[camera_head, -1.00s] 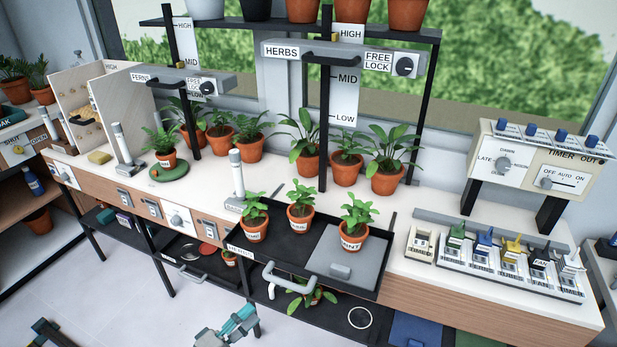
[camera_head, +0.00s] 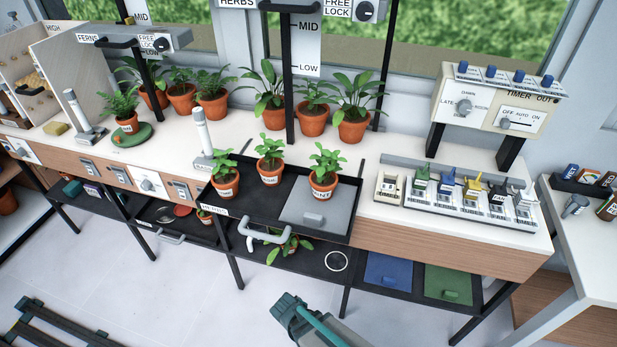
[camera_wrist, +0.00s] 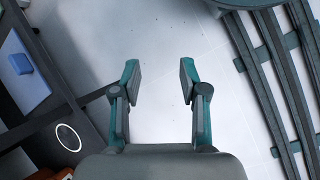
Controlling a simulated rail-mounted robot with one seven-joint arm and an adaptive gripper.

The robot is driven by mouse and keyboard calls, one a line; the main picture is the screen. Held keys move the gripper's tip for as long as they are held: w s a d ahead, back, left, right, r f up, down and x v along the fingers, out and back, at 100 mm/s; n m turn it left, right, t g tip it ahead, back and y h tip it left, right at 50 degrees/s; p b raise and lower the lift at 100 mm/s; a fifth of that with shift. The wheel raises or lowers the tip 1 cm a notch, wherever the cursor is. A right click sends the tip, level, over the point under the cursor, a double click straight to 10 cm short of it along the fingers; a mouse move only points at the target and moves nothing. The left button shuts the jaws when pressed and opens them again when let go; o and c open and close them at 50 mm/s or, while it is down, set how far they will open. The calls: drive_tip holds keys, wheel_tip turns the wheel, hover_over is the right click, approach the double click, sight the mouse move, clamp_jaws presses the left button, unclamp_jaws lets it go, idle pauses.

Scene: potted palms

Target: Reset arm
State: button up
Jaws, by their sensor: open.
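My gripper (camera_wrist: 158,82) is open and empty in the wrist view, its two teal and grey fingers spread apart over the pale floor. In the head view part of my teal and grey arm (camera_head: 310,322) shows at the bottom middle, in front of the bench. It looks apart from the bench and the shelf below. I cannot make out the fingertips in the head view.
The black herb tray (camera_head: 240,209) with potted herbs juts from the bench front, with a handle (camera_head: 268,234). A low shelf holds a blue panel (camera_head: 388,272) and a green panel (camera_head: 449,284). A rail (camera_head: 62,328) lies on the floor at lower left. Floor between is clear.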

drive_tip(key=s+d+f+m+g+y+p, duration=0.1)
drive_tip(key=s+d+m+g+y, duration=0.1)
drive_tip(key=s+d+m, duration=0.2)
drive_tip(key=s+d+f+m+g+y, duration=0.2)
drive_tip(key=s+d+m+g+y, duration=0.1)
drive_tip(key=s+d, duration=0.5)
drive_tip(key=shift+d+f+m+y+p, duration=0.35)
drive_tip(key=shift+d+m, duration=0.1)
drive_tip(key=shift+m, duration=0.25)
